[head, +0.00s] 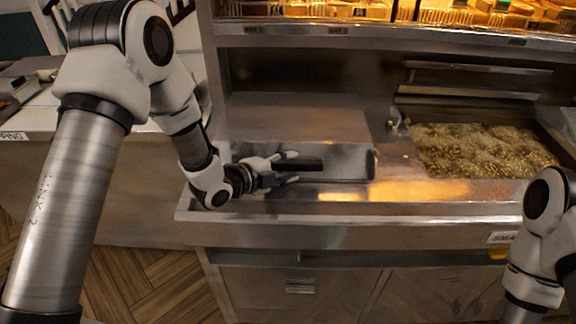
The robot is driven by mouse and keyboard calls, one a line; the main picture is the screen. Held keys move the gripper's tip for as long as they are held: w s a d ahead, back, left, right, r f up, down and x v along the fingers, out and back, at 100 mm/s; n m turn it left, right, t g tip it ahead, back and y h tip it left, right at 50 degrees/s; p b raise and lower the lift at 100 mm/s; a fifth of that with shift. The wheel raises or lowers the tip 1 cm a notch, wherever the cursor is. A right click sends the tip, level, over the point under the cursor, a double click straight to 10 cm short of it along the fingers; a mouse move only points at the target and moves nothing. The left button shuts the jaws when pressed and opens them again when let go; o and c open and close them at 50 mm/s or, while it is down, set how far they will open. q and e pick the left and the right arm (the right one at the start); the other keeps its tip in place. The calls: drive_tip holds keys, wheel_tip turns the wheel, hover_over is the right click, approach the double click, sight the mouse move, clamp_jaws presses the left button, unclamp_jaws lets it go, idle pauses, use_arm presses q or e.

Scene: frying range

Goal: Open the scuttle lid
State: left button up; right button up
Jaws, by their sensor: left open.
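The scuttle lid (300,125) looks like a wide steel cover on the left part of the range and appears down. A black bar handle (310,164) runs across its front face. My left gripper (293,167) is at the left part of this handle. Its fingers are open, one above and one below the bar; I cannot tell whether they touch it. The gripper and wrist hide the handle's left end. My right arm shows at the right edge, but its gripper is out of view.
A fryer vat (485,150) with bubbling oil is to the right of the lid. A lit food display (400,12) runs above. A steel front ledge (350,235) and cabinet doors (300,290) are below. A side counter (90,165) stands at left.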

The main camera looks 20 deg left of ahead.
use_arm(q)
drive_tip(key=c, duration=0.5)
clamp_jaws()
